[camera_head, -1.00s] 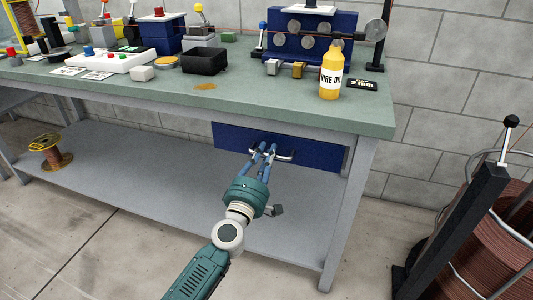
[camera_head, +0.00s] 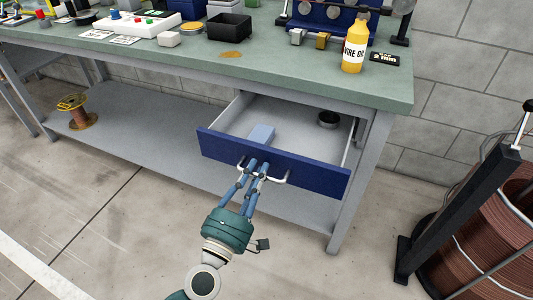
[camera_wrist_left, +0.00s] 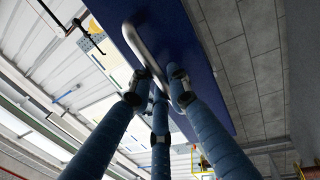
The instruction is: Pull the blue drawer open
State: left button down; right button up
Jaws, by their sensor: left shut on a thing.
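The blue drawer (camera_head: 312,172) under the workbench stands pulled out, with its grey inside showing. A light blue block (camera_head: 262,134) and a small dark round dish (camera_head: 328,119) lie in it. My left gripper (camera_head: 256,172) is shut on the silver bar handle (camera_head: 281,179) at the drawer front. In the left wrist view, the fingers close around the handle (camera_wrist_left: 143,48), with the blue drawer front (camera_wrist_left: 185,50) beside it. My right gripper is in neither view.
The green workbench top (camera_head: 190,60) above the drawer carries a yellow oil bottle (camera_head: 354,45), a black bin (camera_head: 229,26) and other items. A copper spool (camera_head: 80,112) stands on the lower shelf. A large wire coil (camera_head: 495,235) is at right. Floor in front is clear.

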pick_arm(q)
jog(key=shift+r+v, duration=0.15)
jog(key=shift+v, duration=1.25)
jog(key=shift+r+v, duration=0.15)
jog(key=shift+v, duration=1.2)
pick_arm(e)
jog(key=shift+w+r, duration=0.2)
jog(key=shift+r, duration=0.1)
pick_arm(q)
jog(key=shift+s, duration=0.1)
jog(key=c, duration=1.7)
grip_release()
jog(key=shift+c, duration=0.2)
jog(key=v, duration=1.2)
